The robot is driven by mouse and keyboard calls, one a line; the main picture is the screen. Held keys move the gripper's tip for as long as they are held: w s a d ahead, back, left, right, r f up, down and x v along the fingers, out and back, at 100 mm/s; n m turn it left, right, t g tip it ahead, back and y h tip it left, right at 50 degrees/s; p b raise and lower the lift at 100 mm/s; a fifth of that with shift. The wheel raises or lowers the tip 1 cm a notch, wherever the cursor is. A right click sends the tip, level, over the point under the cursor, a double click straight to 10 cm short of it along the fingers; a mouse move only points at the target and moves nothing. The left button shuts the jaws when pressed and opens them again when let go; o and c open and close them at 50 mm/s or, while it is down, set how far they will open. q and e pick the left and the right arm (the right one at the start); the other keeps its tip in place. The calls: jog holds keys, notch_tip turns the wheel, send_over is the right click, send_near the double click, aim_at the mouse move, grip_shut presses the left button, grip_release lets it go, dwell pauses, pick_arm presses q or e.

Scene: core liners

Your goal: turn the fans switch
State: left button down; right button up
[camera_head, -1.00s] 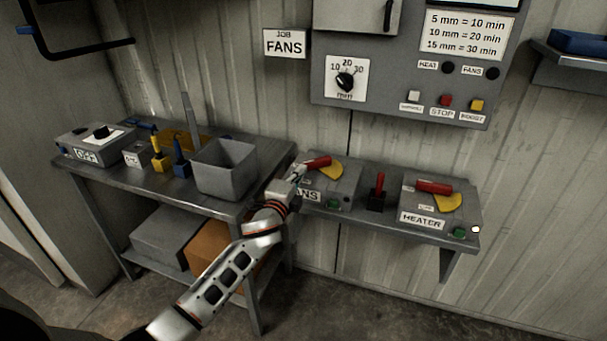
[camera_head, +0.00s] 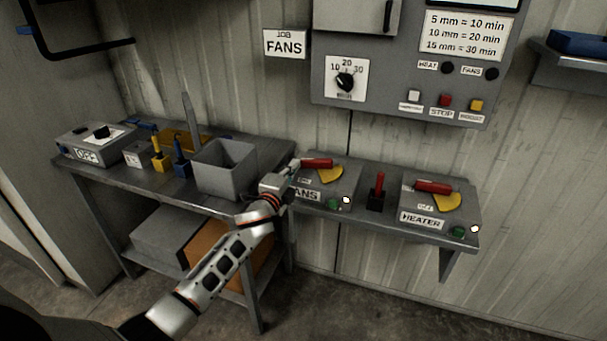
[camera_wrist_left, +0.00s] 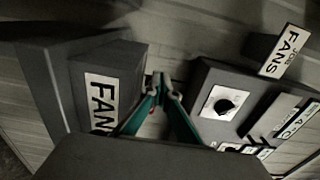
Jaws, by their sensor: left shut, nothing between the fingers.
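The fans switch is a grey box (camera_head: 338,185) on the wall shelf, with a red handle (camera_head: 318,163) over a yellow plate (camera_head: 331,174). Its label, partly hidden by my arm, reads "ANS". A small white lamp (camera_head: 346,200) is lit on its front beside a green button (camera_head: 333,203). My left gripper (camera_head: 293,165) is at the left end of the red handle, shut and empty; I cannot tell if it touches. In the left wrist view its teal fingers (camera_wrist_left: 160,82) meet at the tips, beside the FANS-labelled box (camera_wrist_left: 128,68). My right gripper is not in view.
A heater switch box (camera_head: 462,217) and a small red lever on a black base (camera_head: 377,198) stand further right on the shelf (camera_head: 445,240). A grey bin (camera_head: 224,172) on the bench is close left of my arm. A control panel (camera_head: 395,98) hangs above.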

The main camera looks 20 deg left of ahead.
pick_arm(q)
jog(key=shift+w+a, duration=0.4)
jog(key=shift+w, duration=0.15)
dwell(1.6)
